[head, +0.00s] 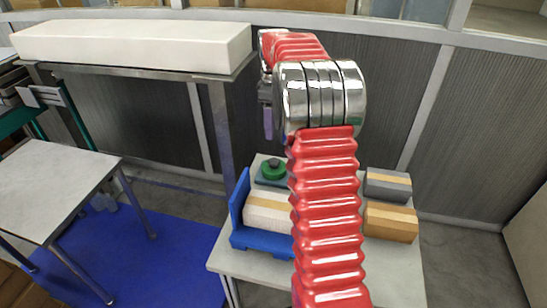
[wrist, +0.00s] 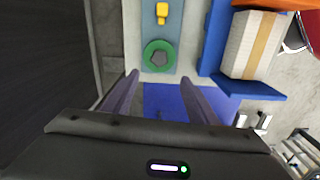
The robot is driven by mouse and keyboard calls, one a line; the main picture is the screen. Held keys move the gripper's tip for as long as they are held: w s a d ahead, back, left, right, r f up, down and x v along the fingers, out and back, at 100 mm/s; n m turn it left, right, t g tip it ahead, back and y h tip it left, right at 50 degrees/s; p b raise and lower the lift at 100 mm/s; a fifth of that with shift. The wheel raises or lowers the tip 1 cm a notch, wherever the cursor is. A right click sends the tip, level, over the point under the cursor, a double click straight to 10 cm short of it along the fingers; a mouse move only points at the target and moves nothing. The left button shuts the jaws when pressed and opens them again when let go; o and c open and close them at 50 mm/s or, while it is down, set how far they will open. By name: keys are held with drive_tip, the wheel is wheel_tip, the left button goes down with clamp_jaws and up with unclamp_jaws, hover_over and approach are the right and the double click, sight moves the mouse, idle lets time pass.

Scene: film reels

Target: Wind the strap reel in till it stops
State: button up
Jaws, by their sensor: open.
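The strap reel is a green ring with a dark knob at its centre (wrist: 149,56), on a blue-grey plate (wrist: 164,32). In the head view the green reel (head: 264,172) sits at the back left of the small table. My gripper (wrist: 159,77) is open, its two dark fingers apart. In the wrist view the fingertips lie just below the reel, one to each side, with nothing between them. In the head view my gripper (head: 268,112) hangs above the reel, partly hidden by my arm. A tan strap (wrist: 262,45) crosses a pale box (wrist: 240,42).
A blue cradle (head: 237,208) holds the pale box next to the reel. A yellow piece (wrist: 162,13) is on the reel's plate. A grey box (head: 386,187) and a tan box (head: 390,224) are on the table's right. A higher bench with a long white block (head: 130,45) stands behind left.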

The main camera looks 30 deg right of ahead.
sight(274, 161)
drive_tip(key=shift+d+f, duration=0.15)
wheel_tip(274, 161, down, 14)
drive_tip(key=shift+r, duration=0.15)
idle(0.8)
drive_tip(key=shift+c, duration=0.5)
drive_tip(key=c, duration=1)
